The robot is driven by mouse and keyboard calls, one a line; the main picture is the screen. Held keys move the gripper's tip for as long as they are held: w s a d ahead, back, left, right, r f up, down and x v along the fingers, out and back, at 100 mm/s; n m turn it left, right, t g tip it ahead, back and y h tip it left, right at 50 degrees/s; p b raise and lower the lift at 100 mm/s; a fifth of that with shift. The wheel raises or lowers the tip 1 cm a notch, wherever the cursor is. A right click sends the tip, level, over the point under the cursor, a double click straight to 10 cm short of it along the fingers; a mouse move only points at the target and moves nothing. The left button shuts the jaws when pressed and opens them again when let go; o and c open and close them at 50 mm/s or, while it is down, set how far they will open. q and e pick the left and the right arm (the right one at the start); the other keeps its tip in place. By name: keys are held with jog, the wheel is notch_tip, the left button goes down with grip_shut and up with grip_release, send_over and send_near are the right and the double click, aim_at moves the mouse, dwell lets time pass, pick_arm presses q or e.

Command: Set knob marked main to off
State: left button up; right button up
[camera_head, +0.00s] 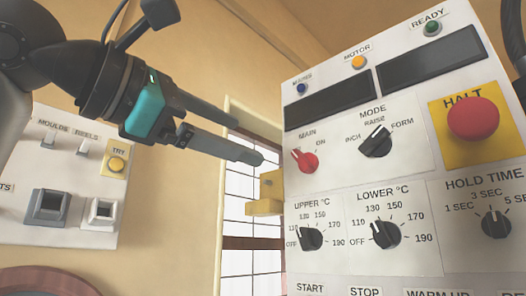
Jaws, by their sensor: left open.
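The red knob marked MAIN (306,160) is on the left side of the white control panel (415,185). Its ON label is at the upper right; I see no OFF label beside it. The knob sits slanted, with its narrow end toward the upper left. My left gripper (248,140) comes in from the left, open and empty. Its lower fingertip is left of the knob in the picture, with a gap between them. My right gripper is not in view.
A black MODE knob (375,142) is close to the right of the red knob, with two temperature knobs below. A red HALT button (473,119) is at the right. A yellow block (266,194) shows at the panel's left edge. A second switch panel (60,178) is at the left.

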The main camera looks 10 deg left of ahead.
pick_arm(q)
jog(key=shift+v, duration=1.45)
